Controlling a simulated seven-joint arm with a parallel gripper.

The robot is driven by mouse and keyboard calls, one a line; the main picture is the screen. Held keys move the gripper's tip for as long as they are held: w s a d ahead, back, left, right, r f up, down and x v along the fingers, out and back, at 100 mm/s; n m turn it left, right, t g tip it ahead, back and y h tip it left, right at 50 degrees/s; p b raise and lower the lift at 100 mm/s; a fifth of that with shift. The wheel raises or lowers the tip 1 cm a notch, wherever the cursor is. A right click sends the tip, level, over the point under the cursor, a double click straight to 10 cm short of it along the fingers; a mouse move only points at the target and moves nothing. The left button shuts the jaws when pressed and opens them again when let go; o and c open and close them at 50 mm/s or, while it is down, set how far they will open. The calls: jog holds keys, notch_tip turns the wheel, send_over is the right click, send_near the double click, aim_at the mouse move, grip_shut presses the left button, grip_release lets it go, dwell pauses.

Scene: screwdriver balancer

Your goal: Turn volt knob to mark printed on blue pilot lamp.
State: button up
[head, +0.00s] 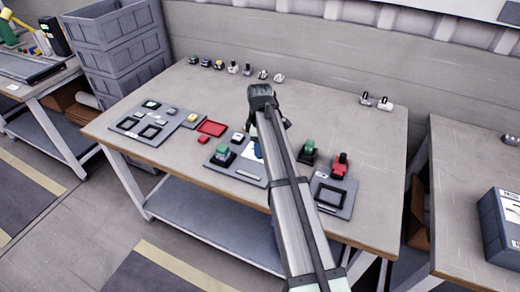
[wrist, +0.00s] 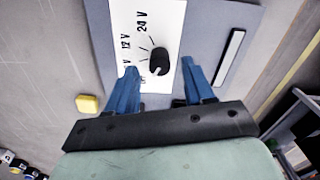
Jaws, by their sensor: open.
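The black volt knob (wrist: 159,61) sits on a white plate (wrist: 172,18) printed with a 24 V mark, a 12 V mark and short lines. I cannot tell for sure which line the knob points to. My gripper (wrist: 161,73) is open, its blue fingers on either side of the knob and apart from it. In the head view, my gripper (head: 257,150) is over the middle grey panel (head: 250,175), and my arm hides the knob.
A yellow block (wrist: 88,103) lies beside the panel in the wrist view. A green part (head: 222,153) stands on the panel's left. Several small parts line the table's back edge.

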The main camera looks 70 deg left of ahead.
jog(key=shift+f, duration=1.15)
grip_shut()
